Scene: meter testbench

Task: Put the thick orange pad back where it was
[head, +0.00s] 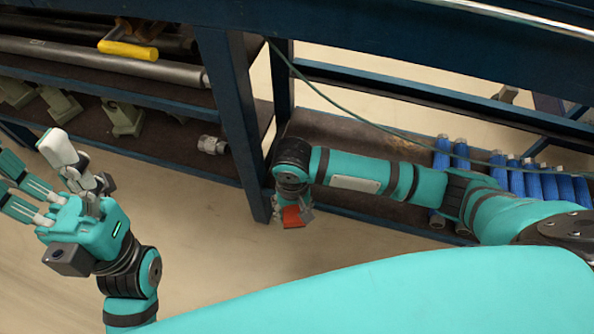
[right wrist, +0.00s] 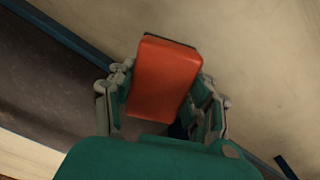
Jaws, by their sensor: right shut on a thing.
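The thick orange pad (head: 292,216) is held in my right gripper (head: 294,208), which points down beside the lower shelf's front edge. In the right wrist view the pad (right wrist: 165,80) sits between the two fingers (right wrist: 163,98), a broad reddish-orange block with a dark far edge. It is slightly tilted in that picture, with floor beyond it. My left gripper (head: 38,172) is at the left of the head view, fingers spread and empty, away from the pad.
A dark blue rack post (head: 238,110) stands just left of my right gripper. The lower shelf (head: 335,130) holds several blue cylinders (head: 545,185) at right. A green cable (head: 350,112) crosses above. A yellow-handled tool (head: 128,48) lies on the left rack. Floor is open in front.

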